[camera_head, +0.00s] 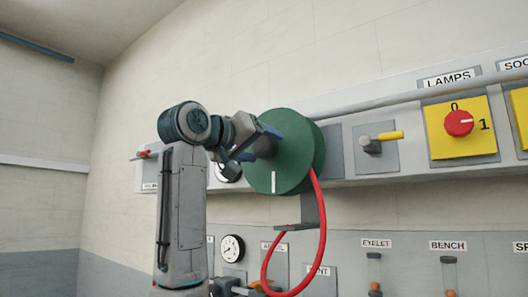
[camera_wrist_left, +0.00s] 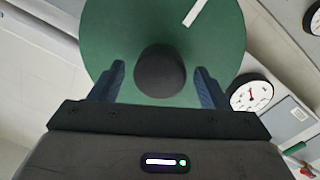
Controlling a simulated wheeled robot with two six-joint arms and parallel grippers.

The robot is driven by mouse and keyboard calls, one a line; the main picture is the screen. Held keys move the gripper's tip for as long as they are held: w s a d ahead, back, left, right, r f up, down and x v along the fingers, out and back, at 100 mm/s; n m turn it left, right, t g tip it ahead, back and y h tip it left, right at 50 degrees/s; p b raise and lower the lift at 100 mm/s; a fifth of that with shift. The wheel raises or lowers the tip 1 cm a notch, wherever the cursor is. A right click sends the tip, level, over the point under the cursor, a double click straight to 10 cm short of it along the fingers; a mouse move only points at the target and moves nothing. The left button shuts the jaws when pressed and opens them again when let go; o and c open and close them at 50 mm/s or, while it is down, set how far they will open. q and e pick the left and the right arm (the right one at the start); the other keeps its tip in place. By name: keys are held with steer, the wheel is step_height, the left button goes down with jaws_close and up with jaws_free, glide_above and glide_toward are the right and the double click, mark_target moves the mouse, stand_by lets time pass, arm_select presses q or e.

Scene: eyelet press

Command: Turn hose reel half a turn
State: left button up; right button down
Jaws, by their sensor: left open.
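The hose reel (camera_head: 292,172) is a green disc on the wall panel, with a white mark low on its face and a red hose (camera_head: 321,225) hanging from its right side. In the left wrist view the green reel (camera_wrist_left: 115,40) fills the upper middle, with a dark round knob (camera_wrist_left: 160,71) at its centre. My left gripper (camera_head: 262,143) is in front of the reel face. In the wrist view its blue fingers (camera_wrist_left: 161,82) are open, one on each side of the knob, with gaps visible. My right gripper is not in view.
A round gauge (camera_head: 232,248) is below left. A bracket (camera_head: 310,212) sticks out below the reel.

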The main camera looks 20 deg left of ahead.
arm_select(q)
steer(key=b+v, duration=0.3)
steer(key=v, duration=0.6)
steer(key=shift+b, duration=0.35)
steer(key=shift+s, duration=0.1)
